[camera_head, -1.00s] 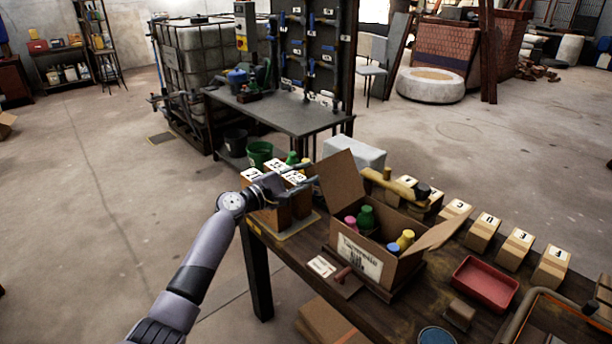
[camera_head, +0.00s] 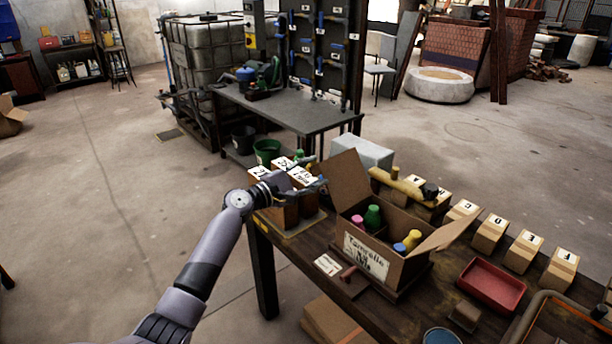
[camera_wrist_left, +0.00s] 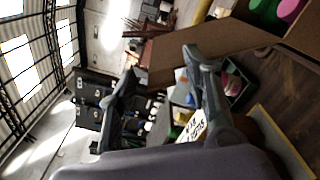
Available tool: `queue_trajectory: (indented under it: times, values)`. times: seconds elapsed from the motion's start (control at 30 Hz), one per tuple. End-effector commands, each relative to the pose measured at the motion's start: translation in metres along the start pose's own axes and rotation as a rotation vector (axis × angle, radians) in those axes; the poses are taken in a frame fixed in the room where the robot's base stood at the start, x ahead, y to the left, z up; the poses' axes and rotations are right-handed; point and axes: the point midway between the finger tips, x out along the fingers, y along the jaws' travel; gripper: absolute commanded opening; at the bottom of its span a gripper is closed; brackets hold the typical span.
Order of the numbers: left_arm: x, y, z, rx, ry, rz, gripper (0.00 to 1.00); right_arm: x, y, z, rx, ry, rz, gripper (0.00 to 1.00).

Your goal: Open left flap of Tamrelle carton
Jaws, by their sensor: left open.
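The Tamrelle carton (camera_head: 373,262) stands open on the wooden table, its label facing the front. Its left flap (camera_head: 346,180) stands up, leaning outward to the left. The right flap (camera_head: 443,236) is splayed out to the right. Several capped bottles, pink, green, blue and yellow, show inside. My left gripper (camera_head: 318,177) is open and empty just left of the left flap. In the left wrist view the open fingers (camera_wrist_left: 160,65) show before the brown flap (camera_wrist_left: 225,48), one finger overlapping it; I cannot tell if they touch. My right gripper is out of view.
Labelled boxes (camera_head: 281,210) stand close below my left gripper, left of the carton. A yellow-brown tool (camera_head: 402,186) lies behind the carton. A red tray (camera_head: 492,284) and a row of small boxes (camera_head: 490,233) lie to the right.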

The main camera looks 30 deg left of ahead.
Motion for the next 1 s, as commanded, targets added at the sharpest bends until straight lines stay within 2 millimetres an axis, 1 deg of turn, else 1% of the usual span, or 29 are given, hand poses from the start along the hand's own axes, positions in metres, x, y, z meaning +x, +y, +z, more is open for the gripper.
queue_trajectory:
  times: [0.07, 0.17, 0.4, 0.5, 0.6, 0.7, 0.8, 1.0]
  values:
    - [-0.005, 0.0, -0.001, 0.001, 0.001, 0.0, 0.45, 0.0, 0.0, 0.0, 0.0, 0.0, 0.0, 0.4]
    - [-0.019, 0.0, -0.001, 0.003, 0.002, 0.0, 0.45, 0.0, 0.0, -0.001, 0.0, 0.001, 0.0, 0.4]
    - [-0.069, -0.002, -0.001, 0.001, 0.002, -0.003, 0.45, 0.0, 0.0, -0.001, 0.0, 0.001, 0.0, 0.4]
    - [-0.087, -0.001, -0.001, 0.001, 0.002, -0.002, 0.45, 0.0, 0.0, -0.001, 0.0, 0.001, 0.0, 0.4]
    - [-0.102, -0.001, -0.001, -0.001, 0.001, -0.001, 0.45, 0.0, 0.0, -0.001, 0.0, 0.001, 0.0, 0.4]
    - [-0.113, -0.001, -0.001, 0.0, 0.001, -0.001, 0.45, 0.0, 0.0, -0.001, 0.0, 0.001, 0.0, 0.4]
    - [-0.118, 0.0, 0.0, 0.0, 0.0, -0.001, 0.45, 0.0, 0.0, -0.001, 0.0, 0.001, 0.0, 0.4]
    - [-0.119, 0.0, 0.0, 0.0, -0.001, 0.0, 0.45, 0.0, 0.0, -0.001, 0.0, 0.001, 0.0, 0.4]
